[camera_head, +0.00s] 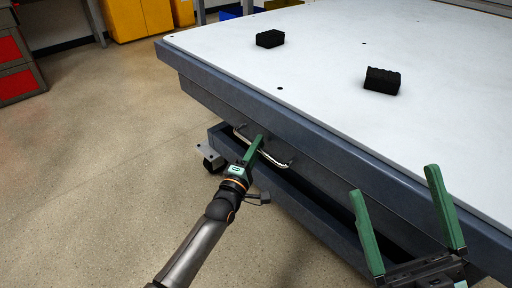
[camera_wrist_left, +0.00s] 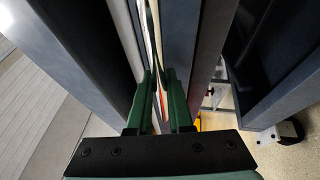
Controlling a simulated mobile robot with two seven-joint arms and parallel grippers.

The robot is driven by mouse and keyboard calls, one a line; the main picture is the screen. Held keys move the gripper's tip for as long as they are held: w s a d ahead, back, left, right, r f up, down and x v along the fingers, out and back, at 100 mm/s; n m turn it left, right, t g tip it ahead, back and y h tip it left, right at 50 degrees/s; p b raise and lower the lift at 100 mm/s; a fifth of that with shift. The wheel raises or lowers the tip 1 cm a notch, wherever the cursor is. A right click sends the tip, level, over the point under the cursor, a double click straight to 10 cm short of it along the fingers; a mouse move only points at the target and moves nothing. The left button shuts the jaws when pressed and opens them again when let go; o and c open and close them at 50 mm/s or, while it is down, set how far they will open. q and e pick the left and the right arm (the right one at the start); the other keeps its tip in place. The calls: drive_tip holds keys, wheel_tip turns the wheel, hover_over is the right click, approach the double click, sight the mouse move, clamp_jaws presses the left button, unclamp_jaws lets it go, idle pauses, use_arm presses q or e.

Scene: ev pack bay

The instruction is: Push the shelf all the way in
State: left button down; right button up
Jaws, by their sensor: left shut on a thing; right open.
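The shelf front (camera_head: 322,178) is a long grey-blue panel under the white worktop, with a silver bar handle (camera_head: 275,161) on it. My left gripper (camera_head: 258,141) is shut on this handle, reaching it from the lower left. In the left wrist view its green fingers (camera_wrist_left: 162,78) are close together, with a thin pale strip between them and grey panels on both sides. How far the shelf stands out from the bench is hard to tell. My right gripper (camera_head: 394,180) is open and empty at the lower right, in front of the bench edge.
Two black foam blocks (camera_head: 270,39) (camera_head: 382,80) lie on the white worktop (camera_head: 330,50). A lower frame rail with a caster (camera_head: 212,161) runs below the shelf front. Red drawers (camera_head: 18,75) and yellow cabinets (camera_head: 137,18) stand at the back left. The floor on the left is clear.

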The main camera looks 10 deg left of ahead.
use_arm(q)
drive_tip(key=c, duration=0.8)
unclamp_jaws()
drive_tip(key=shift+w+d, duration=0.1)
drive_tip(key=shift+c, duration=0.2)
drive_tip(key=p+v, duration=0.4)
drive_tip(key=v, duration=0.8)
drive_tip(key=shift+s, duration=0.25)
use_arm(e)
drive_tip(key=r, duration=0.4)
drive_tip(key=shift+d+r, duration=0.15)
drive_tip(key=shift+d, duration=0.2)
